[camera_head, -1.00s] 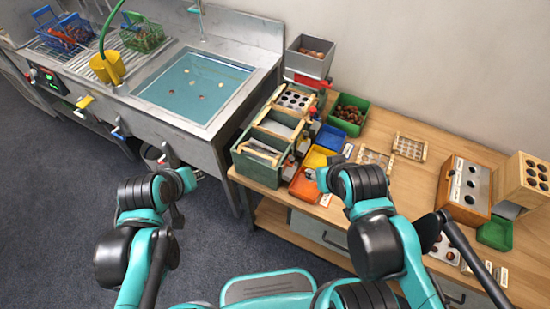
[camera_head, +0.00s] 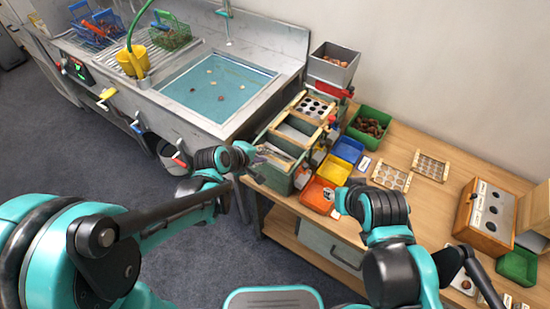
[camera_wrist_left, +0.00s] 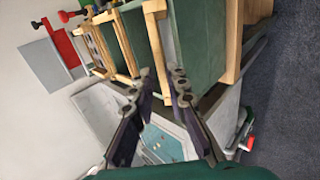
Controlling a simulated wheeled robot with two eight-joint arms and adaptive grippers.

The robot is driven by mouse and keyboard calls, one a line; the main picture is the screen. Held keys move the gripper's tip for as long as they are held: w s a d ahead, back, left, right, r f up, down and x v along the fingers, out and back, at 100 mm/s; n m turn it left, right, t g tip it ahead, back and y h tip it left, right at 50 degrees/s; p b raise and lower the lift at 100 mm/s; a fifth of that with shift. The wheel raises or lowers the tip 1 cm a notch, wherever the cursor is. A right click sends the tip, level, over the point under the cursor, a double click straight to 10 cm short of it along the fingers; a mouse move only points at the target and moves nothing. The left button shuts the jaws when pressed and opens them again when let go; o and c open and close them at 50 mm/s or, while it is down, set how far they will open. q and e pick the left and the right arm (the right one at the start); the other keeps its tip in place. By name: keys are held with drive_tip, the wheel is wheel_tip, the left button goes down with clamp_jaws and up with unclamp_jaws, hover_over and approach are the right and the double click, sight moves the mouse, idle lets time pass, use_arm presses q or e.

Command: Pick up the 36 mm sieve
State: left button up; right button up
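Two wooden-framed sieves lie flat on the table at the right: one with large round holes (camera_head: 391,177) and one behind it (camera_head: 431,166). Another framed sieve with dark holes (camera_head: 315,106) sits on top of the green stepped rack (camera_head: 270,172). I cannot read any size, so I cannot tell which is the 36 mm one. My left gripper (camera_head: 264,158) is at the rack's front left corner.
Blue (camera_head: 347,150), yellow (camera_head: 334,169) and orange (camera_head: 317,195) bins stand right of the rack. A green bin of chestnuts (camera_head: 370,125) is behind. The water-filled sink (camera_head: 217,88) is left of the rack.

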sight(268, 163)
use_arm(q)
drive_tip(key=b+x, duration=0.1)
drive_tip(key=x, duration=0.3)
drive_tip(key=shift+d+f, duration=0.1)
drive_tip(key=shift+s, duration=0.1)
clamp_jaws()
